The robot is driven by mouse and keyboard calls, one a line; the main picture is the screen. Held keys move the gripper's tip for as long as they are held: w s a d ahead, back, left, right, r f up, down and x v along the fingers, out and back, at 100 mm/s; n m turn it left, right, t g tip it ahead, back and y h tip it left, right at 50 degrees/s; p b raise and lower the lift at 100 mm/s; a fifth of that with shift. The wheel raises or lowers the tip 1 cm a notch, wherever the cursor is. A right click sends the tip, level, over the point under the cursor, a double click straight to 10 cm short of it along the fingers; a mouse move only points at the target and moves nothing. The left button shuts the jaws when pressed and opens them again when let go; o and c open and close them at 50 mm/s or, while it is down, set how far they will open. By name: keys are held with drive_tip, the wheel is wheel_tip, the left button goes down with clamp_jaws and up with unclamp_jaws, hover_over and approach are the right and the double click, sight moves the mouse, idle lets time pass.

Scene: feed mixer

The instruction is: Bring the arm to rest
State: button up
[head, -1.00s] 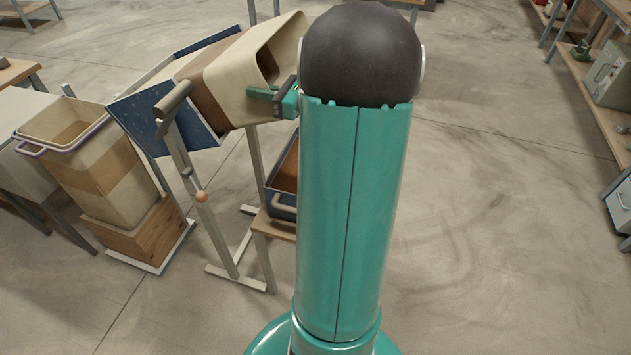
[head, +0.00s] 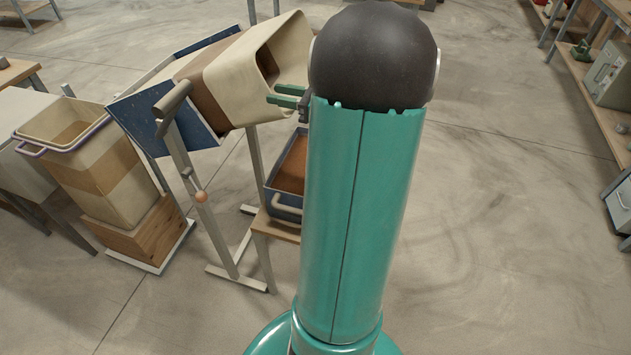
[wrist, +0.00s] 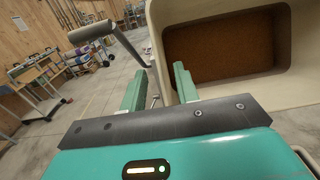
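My gripper (head: 287,95) is in front of the mouth of the tilted cream and brown mixer drum (head: 222,72). In the wrist view my gripper's two green fingers (wrist: 157,92) stand apart with nothing between them, so it is open and empty. The drum mouth (wrist: 218,12) shows brown material inside in the wrist view. My arm's large teal link and dark joint hide part of the scene in the head view.
A blue tray (head: 286,209) with brown contents stands on a low wooden stand below the drum. A lever with a grey handle (head: 174,98) rises beside the drum. A cream bin (head: 75,150) stands at left on a wooden block (head: 135,235). Open floor lies to the right.

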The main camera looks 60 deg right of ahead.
drive_tip(key=v, duration=0.8)
